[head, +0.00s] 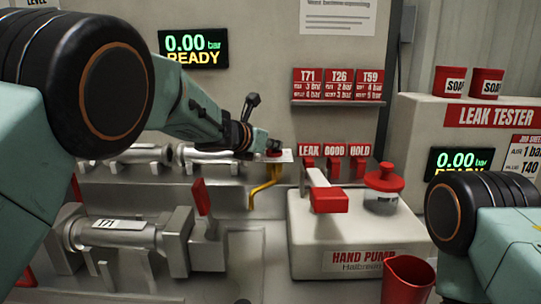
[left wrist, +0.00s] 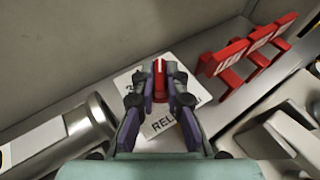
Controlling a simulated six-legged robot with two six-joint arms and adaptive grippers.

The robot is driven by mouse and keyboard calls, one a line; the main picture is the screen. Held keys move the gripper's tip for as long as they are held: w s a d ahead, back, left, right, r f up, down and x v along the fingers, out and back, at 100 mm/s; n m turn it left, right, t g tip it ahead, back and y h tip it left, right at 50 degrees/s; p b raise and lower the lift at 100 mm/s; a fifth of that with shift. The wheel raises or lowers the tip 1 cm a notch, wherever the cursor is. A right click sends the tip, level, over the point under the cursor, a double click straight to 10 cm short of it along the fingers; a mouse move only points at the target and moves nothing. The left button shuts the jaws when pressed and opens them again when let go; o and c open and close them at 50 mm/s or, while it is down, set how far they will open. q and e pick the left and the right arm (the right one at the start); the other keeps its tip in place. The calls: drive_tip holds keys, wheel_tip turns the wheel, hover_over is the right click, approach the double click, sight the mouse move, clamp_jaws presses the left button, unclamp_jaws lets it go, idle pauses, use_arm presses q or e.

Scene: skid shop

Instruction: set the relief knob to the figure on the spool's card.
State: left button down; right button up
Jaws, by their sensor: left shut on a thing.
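The red relief knob (head: 274,153) sits on a white plate against the back wall. My left gripper (head: 262,146) reaches it from the left and is shut on it. In the left wrist view, the two fingertips (left wrist: 160,88) close on both sides of the red knob (left wrist: 160,72), over a white dial plate (left wrist: 190,108) lettered "REL…"; its figures are mostly hidden. The spool (head: 120,236) lies in a clamp at lower left, with a tag reading T71. The T71 card (head: 308,84) is leftmost on the wall; its small bar figures are hard to read. My right gripper is out of view.
A yellow hook-shaped lever (head: 264,185) hangs under the knob plate. The wall display (head: 194,48) reads 0.00 bar READY. A red cup (head: 408,282) stands at lower right.

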use_arm(q)
drive_tip(key=shift+r+n+t+y+b, duration=0.3)
drive_tip(key=shift+n+y+b, duration=0.1)
drive_tip(key=shift+b, duration=0.1)
drive_tip(key=c, duration=1.8)
unclamp_jaws()
drive_tip(key=o, duration=0.4)
drive_tip(key=shift+f, duration=0.15)
drive_tip(key=shift+s, duration=0.1)
drive_tip(key=v, duration=1.1)
drive_tip(key=shift+s+a+r, duration=0.2)
drive_tip(key=shift+s+r, duration=0.05)
drive_tip(key=shift+s, duration=0.05)
